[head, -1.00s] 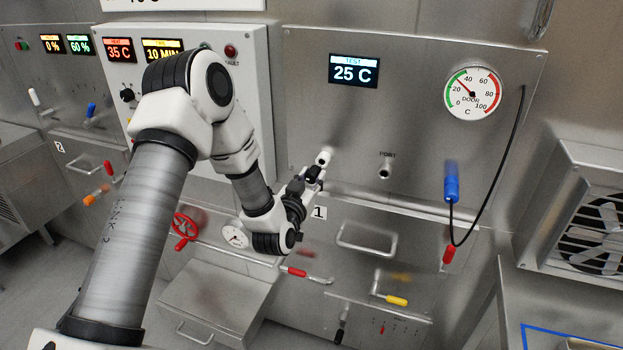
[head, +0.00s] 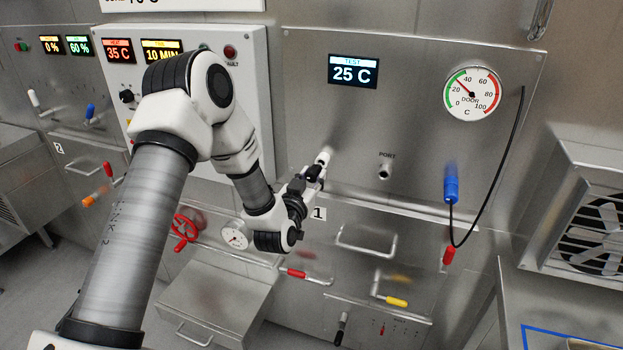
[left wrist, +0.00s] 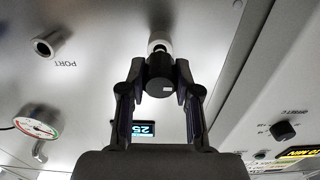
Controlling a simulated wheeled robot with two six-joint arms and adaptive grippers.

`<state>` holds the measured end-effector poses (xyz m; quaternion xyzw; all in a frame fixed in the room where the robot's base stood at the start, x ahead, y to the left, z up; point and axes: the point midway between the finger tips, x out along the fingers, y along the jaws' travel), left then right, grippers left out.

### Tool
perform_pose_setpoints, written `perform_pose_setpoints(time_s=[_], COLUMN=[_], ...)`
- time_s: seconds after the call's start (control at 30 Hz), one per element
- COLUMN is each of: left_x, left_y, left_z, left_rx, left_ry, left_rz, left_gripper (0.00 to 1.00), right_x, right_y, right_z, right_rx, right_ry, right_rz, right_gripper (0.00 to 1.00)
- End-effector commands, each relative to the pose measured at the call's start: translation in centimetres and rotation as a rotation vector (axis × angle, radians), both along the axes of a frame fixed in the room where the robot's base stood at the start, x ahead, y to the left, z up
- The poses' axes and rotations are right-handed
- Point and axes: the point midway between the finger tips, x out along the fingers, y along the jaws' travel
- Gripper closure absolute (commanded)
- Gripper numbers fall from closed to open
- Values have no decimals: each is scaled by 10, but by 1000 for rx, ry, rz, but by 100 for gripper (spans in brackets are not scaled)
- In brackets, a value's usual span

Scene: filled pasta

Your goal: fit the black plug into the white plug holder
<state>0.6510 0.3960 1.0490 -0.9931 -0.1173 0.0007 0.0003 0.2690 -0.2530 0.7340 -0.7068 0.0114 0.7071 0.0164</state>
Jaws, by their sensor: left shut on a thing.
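My left gripper (head: 313,176) is at the steel test panel, just below the white plug holder (head: 323,158). In the left wrist view the gripper (left wrist: 160,72) has its two fingers closed on the sides of the black plug (left wrist: 160,82). The white plug holder (left wrist: 159,45) shows as a pale ring right behind the plug, in line with it. The plug's far end is hidden, so I cannot tell whether it sits inside the holder or only in front of it. My right gripper is in neither view.
A metal port (head: 385,172) sticks out of the panel to the right, and a blue handle (head: 451,188) with a black cable (head: 503,165) is farther right. A metal drawer handle (head: 367,239) is below. The panel between holder and port is clear.

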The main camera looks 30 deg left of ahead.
Motion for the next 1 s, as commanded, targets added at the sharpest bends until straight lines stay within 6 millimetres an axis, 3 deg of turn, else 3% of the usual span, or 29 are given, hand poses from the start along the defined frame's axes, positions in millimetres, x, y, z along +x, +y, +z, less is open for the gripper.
perform_pose_setpoints(time_s=[1.0], left_x=[22], left_y=[5], left_z=[0], left_rx=[-1], left_ry=[-1], left_rz=[1], left_gripper=[100], right_x=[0], right_y=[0], right_z=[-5], right_rx=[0], right_ry=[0], right_rz=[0], right_gripper=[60])
